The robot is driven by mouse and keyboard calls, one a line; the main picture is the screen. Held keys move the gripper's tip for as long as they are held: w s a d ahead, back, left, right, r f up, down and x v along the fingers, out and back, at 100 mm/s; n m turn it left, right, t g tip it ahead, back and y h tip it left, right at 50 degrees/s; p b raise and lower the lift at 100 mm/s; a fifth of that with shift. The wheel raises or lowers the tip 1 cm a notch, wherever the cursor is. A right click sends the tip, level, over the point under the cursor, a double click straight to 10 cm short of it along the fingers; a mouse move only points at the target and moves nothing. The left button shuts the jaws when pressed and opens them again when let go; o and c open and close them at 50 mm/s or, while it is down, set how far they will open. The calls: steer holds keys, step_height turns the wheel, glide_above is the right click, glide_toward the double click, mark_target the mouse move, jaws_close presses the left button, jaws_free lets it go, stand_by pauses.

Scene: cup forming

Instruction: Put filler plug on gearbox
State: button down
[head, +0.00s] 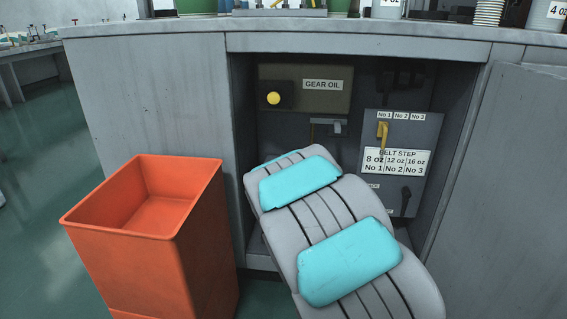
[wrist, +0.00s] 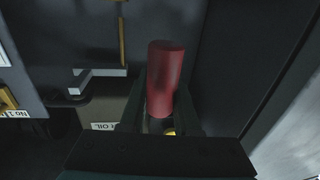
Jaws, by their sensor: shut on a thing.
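The gearbox (head: 330,102) is a dark olive box with a GEAR OIL label, at the back of the open cabinet bay in the head view. A round yellow piece (head: 273,98) sits on a dark square at its left; a bit of yellow (wrist: 169,132) also shows low in the wrist view. My gripper (wrist: 160,100) is shut on a dark red cylinder (wrist: 166,65) in the wrist view. I cannot tell whether the cylinder or the yellow piece is the filler plug. My arm hides the gripper and cylinder in the head view.
A BELT STEP panel (head: 427,130) with a yellow lever (head: 383,131) is right of the gearbox. An orange bin (head: 200,240) stands at the left, outside the bay. The bay's side walls and worktop (head: 350,40) enclose the arm's space.

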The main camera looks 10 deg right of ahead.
steer(key=w, duration=0.4)
steer(key=w+a+f, duration=0.1)
steer(key=w, duration=0.7)
steer(key=shift+w+a+f+b, duration=0.15)
steer(key=shift+w+a+b, duration=0.15)
steer(key=shift+a+b, duration=0.1)
steer(key=shift+w+d+f+b, duration=0.1)
steer(key=shift+f+b, duration=0.2)
steer(key=shift+f, duration=1.45)
steer(key=shift+f, duration=0.15)
steer(key=c, duration=0.6)
jaws_free()
steer(key=shift+c, duration=0.2)
